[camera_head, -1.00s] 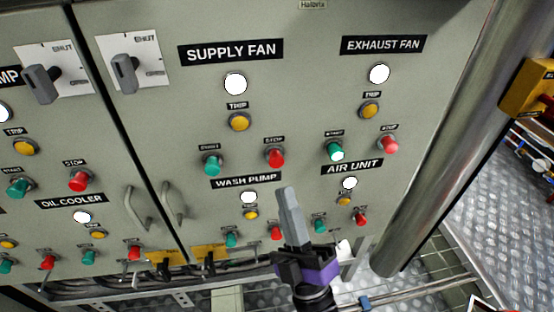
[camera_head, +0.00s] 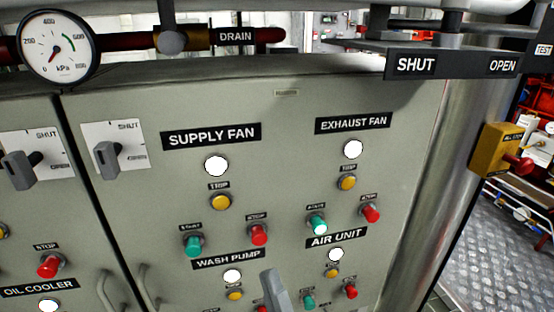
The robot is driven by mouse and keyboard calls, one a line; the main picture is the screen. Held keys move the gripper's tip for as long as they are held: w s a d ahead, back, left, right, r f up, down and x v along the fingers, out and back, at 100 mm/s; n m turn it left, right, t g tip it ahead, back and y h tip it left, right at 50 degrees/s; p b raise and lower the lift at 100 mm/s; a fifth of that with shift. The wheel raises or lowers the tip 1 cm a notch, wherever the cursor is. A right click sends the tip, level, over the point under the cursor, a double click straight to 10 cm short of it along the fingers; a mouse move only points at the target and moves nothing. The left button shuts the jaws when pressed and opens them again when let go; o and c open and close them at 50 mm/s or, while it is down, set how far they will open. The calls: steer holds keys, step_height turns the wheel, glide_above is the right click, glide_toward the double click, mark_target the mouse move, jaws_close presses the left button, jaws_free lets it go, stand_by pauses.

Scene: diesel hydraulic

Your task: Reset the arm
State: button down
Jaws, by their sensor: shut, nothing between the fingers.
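My gripper (camera_head: 274,288) shows at the bottom of the head view, in front of the lower part of the control cabinet (camera_head: 290,105). Only its grey fingers are in view, pressed together, with nothing between them. They hide part of the area right of the wash pump lamp (camera_head: 232,276). The rest of my arm is below the picture. I cannot tell how far the fingers are from the panel.
Red and green buttons, such as the supply fan stop (camera_head: 258,235), stick out from the panel. A pressure gauge (camera_head: 60,48) and a pipe (camera_head: 130,43) run above the cabinet. A yellow box (camera_head: 500,148) is at right, beside a metal column (camera_head: 430,160).

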steer(key=s+d+f+m+g+h, duration=0.3)
steer(key=s+d+f+m+h, duration=0.55)
steer(key=s+d+m, duration=0.35)
steer(key=s+d+f+m+g+h, duration=0.25)
steer(key=s+d, duration=0.25)
steer(key=s, duration=0.4)
steer(key=s+d+f+m+g+h, duration=0.1)
steer(key=s+d+m+g+h, duration=0.15)
steer(key=s+d, duration=0.4)
step_height(320, 180, up, 12)
steer(key=s+a+p, duration=0.1)
steer(key=s+p, duration=0.1)
steer(key=p, duration=1)
steer(key=shift+a+g+y+p, duration=0.4)
steer(key=shift+y, duration=0.05)
